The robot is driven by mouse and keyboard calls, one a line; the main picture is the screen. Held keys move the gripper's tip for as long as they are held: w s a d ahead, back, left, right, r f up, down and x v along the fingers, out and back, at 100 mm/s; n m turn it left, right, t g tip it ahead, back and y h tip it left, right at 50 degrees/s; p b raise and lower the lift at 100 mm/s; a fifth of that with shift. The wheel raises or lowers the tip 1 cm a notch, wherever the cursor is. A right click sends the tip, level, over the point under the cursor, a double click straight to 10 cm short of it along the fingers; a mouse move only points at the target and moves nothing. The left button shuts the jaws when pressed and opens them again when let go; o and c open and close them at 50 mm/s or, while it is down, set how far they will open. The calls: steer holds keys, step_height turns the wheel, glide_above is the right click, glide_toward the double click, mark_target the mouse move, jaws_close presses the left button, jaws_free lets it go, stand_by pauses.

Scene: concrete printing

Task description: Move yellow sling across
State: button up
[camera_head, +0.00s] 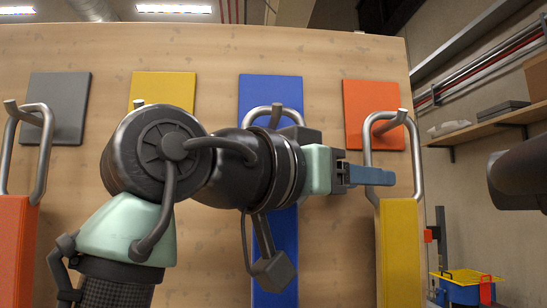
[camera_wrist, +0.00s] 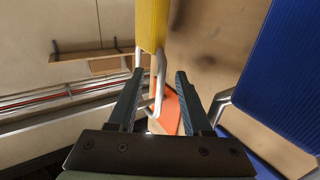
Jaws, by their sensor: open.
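The yellow sling (camera_head: 399,250) hangs by its metal loop (camera_head: 419,165) from the hook on the orange plate (camera_head: 372,100) at the right of the board. My gripper (camera_head: 388,176) points right, in front of the loop's left bar. In the wrist view my gripper (camera_wrist: 158,82) is open and empty. The yellow sling (camera_wrist: 152,25) is ahead, with its loop (camera_wrist: 161,72) reaching between the fingertips; I cannot tell if they touch. The yellow plate (camera_head: 165,87) is at left centre; its hook is mostly hidden by my arm.
A blue sling (camera_head: 285,240) hangs at the blue plate (camera_head: 270,88), partly behind my arm. An orange sling (camera_head: 14,245) hangs at the grey plate (camera_head: 65,110) on the left. A shelf (camera_head: 490,125) and pipes run along the right wall.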

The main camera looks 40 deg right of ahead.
steer(key=d, duration=0.2)
steer(key=shift+w+d+p, duration=0.2)
steer(key=shift+d+p, duration=0.1)
steer(key=shift+p, duration=0.05)
steer(key=shift+c, duration=0.2)
jaws_close()
steer(key=shift+a+r, duration=0.1)
stand_by(1.0)
